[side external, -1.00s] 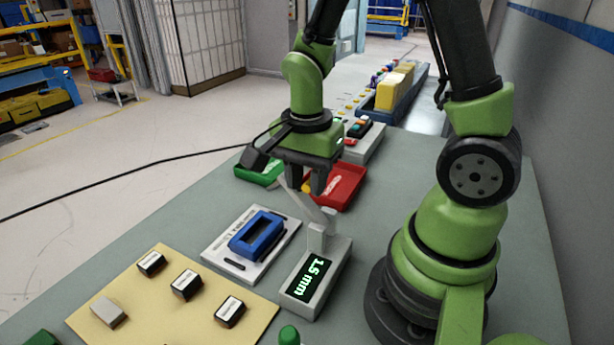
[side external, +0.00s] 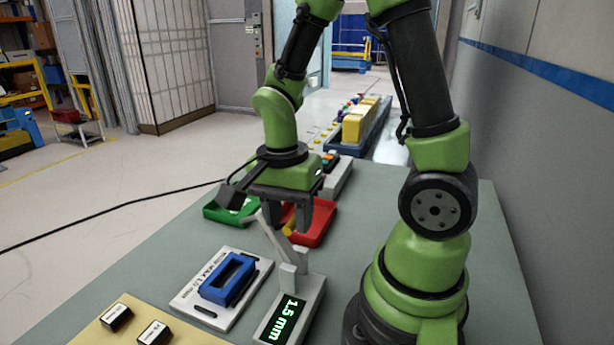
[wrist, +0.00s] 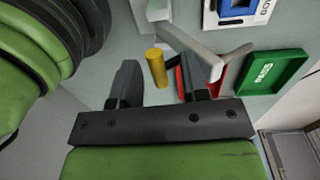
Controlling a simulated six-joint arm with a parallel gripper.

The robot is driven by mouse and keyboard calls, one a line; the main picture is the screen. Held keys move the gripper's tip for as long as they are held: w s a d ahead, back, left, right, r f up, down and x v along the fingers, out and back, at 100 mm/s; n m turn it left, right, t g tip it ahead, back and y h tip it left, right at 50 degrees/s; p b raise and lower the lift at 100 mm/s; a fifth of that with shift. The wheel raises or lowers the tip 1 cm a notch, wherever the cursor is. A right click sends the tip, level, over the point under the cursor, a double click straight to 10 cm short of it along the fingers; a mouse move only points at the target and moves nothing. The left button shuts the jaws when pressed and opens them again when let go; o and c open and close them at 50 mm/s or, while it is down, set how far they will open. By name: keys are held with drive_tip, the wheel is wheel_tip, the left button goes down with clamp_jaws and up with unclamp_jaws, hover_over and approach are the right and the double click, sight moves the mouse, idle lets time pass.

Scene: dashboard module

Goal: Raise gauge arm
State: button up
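The gauge (side external: 293,318) is a grey-white block whose green display reads 1.5 mm. Its pale gauge arm (side external: 277,240) slants up from the hinge post and back to the left. My gripper (side external: 287,226) is above and behind the gauge, pointing down, its fingers apart. The gauge arm's upper end is close to one finger; I cannot tell whether they touch. In the wrist view, the gauge arm (wrist: 183,38) reaches the right-hand finger, and nothing is clamped between the fingers. A yellow cylinder (wrist: 157,68) shows below, between them.
A blue frame-shaped part (side external: 229,279) sits on a white plate left of the gauge. A green tray (side external: 228,212) and a red tray (side external: 325,215) lie behind. A tan mat (side external: 106,331) with dark blocks is at front left. Colored-button panels stand further back.

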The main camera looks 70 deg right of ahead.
drive_tip(key=s+r, duration=0.4)
drive_tip(key=r, duration=0.4)
drive_tip(key=shift+r, duration=0.25)
idle(0.4)
wheel_tip(320, 180, up, 10)
drive_tip(key=shift+w, duration=0.25)
idle(0.6)
drive_tip(key=shift+f, duration=0.1)
drive_tip(key=d+f+m+t+y, duration=0.25)
drive_tip(key=f+m+y, duration=0.3)
drive_tip(key=m, duration=0.45)
drive_tip(key=d+f+m+t+y, duration=0.1)
drive_tip(key=d+f+m+y, duration=0.25)
drive_tip(key=f+m, duration=0.45)
drive_tip(key=d+f+m+t+y, duration=0.25)
drive_tip(key=f+m+y, duration=0.2)
drive_tip(key=m, duration=0.65)
drive_tip(key=shift+g+y, duration=0.45)
drive_tip(key=shift+g, duration=0.05)
drive_tip(key=x, duration=0.9)
drive_tip(key=shift+w+r, duration=0.1)
drive_tip(key=shift+w, duration=0.15)
